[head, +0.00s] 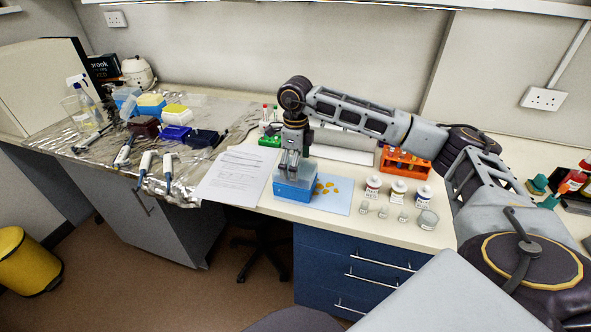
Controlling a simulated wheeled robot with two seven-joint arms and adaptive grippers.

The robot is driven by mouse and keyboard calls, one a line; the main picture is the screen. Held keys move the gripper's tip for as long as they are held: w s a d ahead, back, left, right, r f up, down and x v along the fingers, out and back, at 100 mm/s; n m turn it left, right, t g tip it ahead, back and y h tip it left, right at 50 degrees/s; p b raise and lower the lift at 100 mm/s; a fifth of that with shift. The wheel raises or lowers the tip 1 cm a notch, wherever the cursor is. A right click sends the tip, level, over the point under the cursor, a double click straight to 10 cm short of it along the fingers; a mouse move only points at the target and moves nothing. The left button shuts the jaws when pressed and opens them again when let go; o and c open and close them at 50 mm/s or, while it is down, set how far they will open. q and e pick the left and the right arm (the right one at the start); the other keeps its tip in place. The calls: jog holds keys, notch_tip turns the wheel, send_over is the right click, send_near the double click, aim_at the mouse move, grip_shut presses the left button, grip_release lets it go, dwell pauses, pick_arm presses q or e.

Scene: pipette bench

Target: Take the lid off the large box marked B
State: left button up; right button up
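A blue box with a paler, greyish top (294,188) stands on a light blue mat (335,204) on the bench. No letter B can be read on it at this size. My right gripper (293,166) points straight down over this box, its fingers at the pale top. Whether the fingers are closed on the lid or only beside it cannot be told. Other boxes stand on the foil at the left: a blue one with a yellow top (176,112), another blue and yellow one (150,104) and a dark red one (145,126). My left gripper is not in view.
Yellow-orange pieces (328,186) lie on the mat beside the box. White tubs (398,190) and small clear cups stand to the right, an orange rack (405,163) behind them. Papers (238,175) lie left of the box; several pipettes (145,167) rest farther left.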

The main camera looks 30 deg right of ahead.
jog(key=c, duration=0.5)
jog(key=shift+r, duration=0.1)
jog(key=shift+r, duration=4.95)
